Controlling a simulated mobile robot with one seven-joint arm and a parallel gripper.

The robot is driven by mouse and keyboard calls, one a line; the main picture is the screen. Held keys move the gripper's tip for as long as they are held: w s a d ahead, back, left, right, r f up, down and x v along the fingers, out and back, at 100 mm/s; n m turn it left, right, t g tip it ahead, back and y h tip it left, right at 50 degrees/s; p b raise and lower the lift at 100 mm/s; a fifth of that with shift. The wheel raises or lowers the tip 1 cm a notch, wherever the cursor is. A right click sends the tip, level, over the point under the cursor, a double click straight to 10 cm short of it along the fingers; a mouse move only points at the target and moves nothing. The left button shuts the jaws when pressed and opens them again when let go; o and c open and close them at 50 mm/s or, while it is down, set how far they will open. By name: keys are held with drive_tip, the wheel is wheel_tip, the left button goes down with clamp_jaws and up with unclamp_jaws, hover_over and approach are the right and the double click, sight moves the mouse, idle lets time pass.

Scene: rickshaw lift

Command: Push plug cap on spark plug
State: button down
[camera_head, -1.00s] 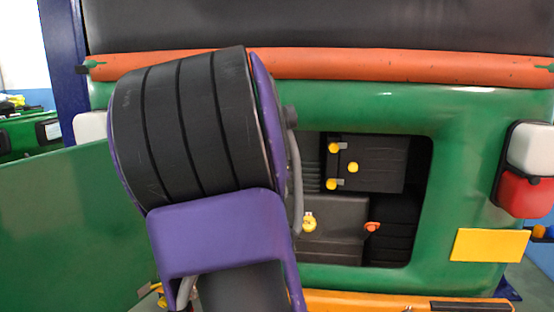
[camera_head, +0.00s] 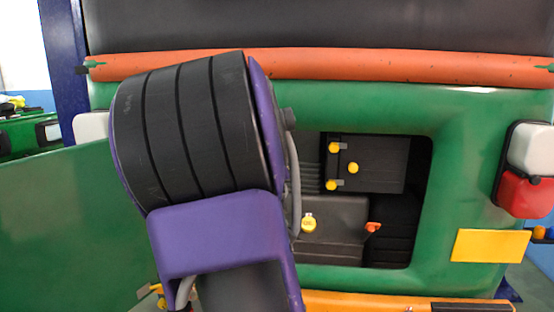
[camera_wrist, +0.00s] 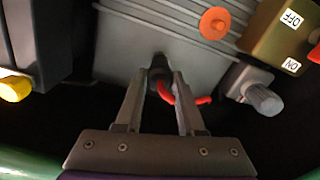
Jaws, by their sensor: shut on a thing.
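In the wrist view my gripper (camera_wrist: 164,75) has its two fingers closed around a small dark plug cap (camera_wrist: 159,66) with a curved red lead (camera_wrist: 168,92) by the fingers. The cap is at the lower edge of a grey ribbed engine part (camera_wrist: 150,35). I cannot make out the spark plug, and cannot tell if the cap is seated on it. In the head view my arm hides the gripper and the cap.
A green body panel frames the compartment opening (camera_head: 425,200). Beside the cap in the wrist view are an orange knob (camera_wrist: 215,23), a grey ridged fitting (camera_wrist: 262,99), an ON/OFF switch box (camera_wrist: 270,30) and a yellow cap (camera_wrist: 14,88). An open green door (camera_head: 60,230) stands left.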

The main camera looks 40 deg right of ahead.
idle(0.3)
drive_tip(key=shift+c, duration=2.2)
unclamp_jaws()
drive_tip(key=shift+c, duration=0.6)
drive_tip(key=p+v, duration=0.4)
drive_tip(key=v, duration=0.4)
drive_tip(key=shift+p, duration=0.3)
